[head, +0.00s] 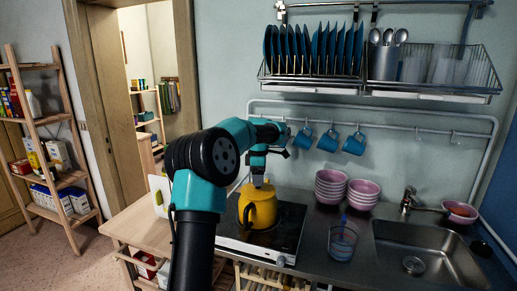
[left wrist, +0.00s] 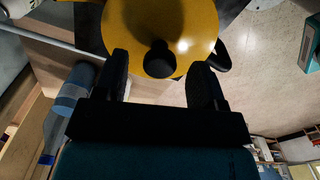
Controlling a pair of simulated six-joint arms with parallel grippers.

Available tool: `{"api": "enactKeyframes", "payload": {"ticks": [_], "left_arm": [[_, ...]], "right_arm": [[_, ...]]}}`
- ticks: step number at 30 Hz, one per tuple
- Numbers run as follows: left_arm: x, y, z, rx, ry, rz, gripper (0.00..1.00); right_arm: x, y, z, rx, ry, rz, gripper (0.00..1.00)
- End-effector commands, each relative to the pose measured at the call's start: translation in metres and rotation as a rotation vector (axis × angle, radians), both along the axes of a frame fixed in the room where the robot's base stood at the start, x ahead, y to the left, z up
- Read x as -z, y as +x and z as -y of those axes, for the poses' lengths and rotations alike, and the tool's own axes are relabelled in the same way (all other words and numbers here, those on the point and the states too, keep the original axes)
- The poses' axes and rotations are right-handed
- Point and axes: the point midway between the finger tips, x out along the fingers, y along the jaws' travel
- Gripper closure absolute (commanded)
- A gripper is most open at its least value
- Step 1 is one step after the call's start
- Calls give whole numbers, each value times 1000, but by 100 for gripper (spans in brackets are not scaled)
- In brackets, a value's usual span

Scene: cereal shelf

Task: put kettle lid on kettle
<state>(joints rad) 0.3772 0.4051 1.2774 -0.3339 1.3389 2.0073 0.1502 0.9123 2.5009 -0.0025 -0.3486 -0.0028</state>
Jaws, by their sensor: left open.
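The yellow kettle (head: 260,212) stands upright on the black hob at the centre of the head view. Its rounded yellow top fills the upper middle of the left wrist view, with a black knob (left wrist: 160,60), seemingly the lid's. The lid appears to be on top of the kettle; the seam is not clear, so I cannot tell how well it sits. My left gripper (head: 258,180) is right above the kettle, pointing down. In the left wrist view its two black fingers (left wrist: 159,78) are apart, one on each side of the knob. My right gripper is not in view.
The hob (head: 285,228) sits on the counter. Stacked pink bowls (head: 330,187), a clear glass (head: 342,242) and the sink (head: 425,255) are to the right. Blue mugs (head: 328,140) hang behind, below a dish rack (head: 420,72). A wooden side table (head: 145,228) is at the left.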

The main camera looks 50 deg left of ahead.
Motion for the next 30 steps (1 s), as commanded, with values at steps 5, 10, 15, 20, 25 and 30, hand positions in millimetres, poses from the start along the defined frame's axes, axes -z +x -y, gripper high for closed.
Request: {"api": "enactKeyframes", "payload": {"ticks": [5, 10, 15, 20, 25, 30], "left_arm": [[-32, 1, 0, 0, 1, 4, 36], [-65, 1, 0, -1, 1, 4, 36], [-95, 1, 0, 0, 1, 4, 36], [-121, 1, 0, 0, 2, 4, 36], [-141, 1, 0, -1, 1, 3, 36], [-153, 0, 0, 0, 1, 1, 36]], "right_arm": [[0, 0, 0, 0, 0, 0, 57], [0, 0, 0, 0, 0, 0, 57], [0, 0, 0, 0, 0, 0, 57], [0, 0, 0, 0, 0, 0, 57], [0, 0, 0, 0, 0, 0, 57], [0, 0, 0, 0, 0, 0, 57]]}}
